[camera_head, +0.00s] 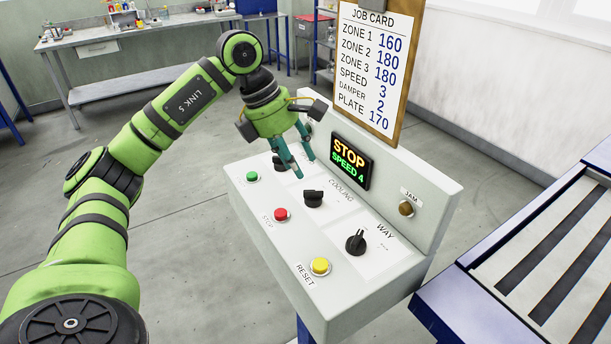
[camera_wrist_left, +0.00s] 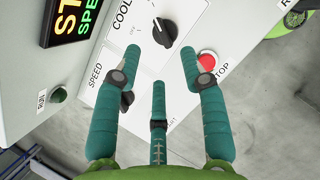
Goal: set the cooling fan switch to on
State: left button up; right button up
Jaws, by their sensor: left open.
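The cooling switch is a black rotary knob (camera_head: 313,198) on the sloped top of the white control panel, beside the word COOLING. My left gripper (camera_head: 304,166) has three teal fingers, spread open and empty. It hangs over the panel, behind the cooling knob in the head view. My right gripper is not in view.
Close by are the red stop button (camera_head: 281,214), green button (camera_head: 252,176), yellow reset button (camera_head: 320,266) and WAY knob (camera_head: 356,243). The speed knob (camera_wrist_left: 126,99) shows beside my left finger. The panel's upright back carries a display (camera_head: 351,160) reading STOP, SPEED 4, below a job card (camera_head: 374,65).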

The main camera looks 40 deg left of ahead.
pick_arm(q)
jog(key=v, duration=0.5)
dwell(0.5)
